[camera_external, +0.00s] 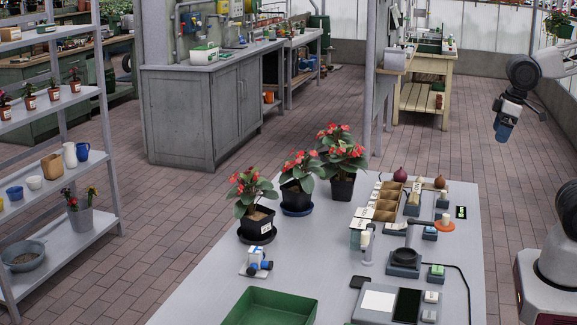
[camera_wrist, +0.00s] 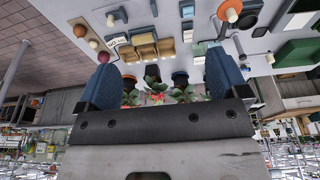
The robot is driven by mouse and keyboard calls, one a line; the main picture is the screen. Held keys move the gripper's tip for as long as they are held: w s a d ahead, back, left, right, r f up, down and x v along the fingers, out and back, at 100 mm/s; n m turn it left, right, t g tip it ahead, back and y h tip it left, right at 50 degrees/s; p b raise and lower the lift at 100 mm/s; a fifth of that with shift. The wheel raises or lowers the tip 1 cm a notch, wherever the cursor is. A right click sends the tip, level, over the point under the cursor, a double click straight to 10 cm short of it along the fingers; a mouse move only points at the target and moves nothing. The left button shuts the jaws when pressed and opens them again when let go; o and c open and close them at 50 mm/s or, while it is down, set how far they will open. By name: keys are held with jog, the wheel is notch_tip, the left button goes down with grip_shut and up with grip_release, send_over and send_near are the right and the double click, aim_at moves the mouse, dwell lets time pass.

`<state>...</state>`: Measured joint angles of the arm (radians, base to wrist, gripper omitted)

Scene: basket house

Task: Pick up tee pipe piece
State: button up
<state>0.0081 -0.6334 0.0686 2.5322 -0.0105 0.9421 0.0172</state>
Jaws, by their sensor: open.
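I cannot surely tell which thing is the tee pipe piece. A small white and blue piece (camera_external: 258,262) lies on the near left part of the grey table, behind the green tray. A pale upright cylinder on a grey stand (camera_external: 367,245) is at the middle of the table; either is too small to make out. My gripper (camera_external: 503,132) hangs high at the upper right, well clear of the table. In the wrist view its blue fingers (camera_wrist: 163,88) are wide apart with nothing held between them.
The grey table (camera_external: 210,295) holds potted red flowers (camera_external: 297,178), a green tray (camera_external: 265,312), a cardboard divided box (camera_external: 384,200), a round-topped device (camera_external: 404,258) with a black cable, and a flat panel (camera_external: 379,301). A shelf (camera_external: 75,238) stands left. The air around my gripper is free.

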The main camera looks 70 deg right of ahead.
jog(key=c, duration=0.4)
jog(key=shift+c, duration=0.2)
jog(key=shift+w, duration=0.1)
jog(key=w+a+f+n+t+y, duration=0.1)
jog(key=w+a+f+t, duration=0.1)
jog(key=w+a, duration=0.65)
jog(key=w+a+f+t+y, duration=0.1)
jog(key=w+a, duration=0.2)
jog(key=w, duration=1.1)
jog(key=w+a+f+n+t+y, duration=0.15)
jog(key=w+a, duration=0.35)
jog(key=w, duration=0.7)
jog(key=t, duration=0.5)
send_near(256, 249)
jog(key=shift+w+a+f+h, duration=0.15)
jog(key=shift+w+a+h, duration=0.1)
jog(key=shift+w, duration=0.1)
jog(key=shift+w+a+f+h, duration=0.1)
jog(key=shift+w+f+h, duration=0.1)
jog(key=shift+w, duration=0.15)
jog(key=shift+x, duration=1.3)
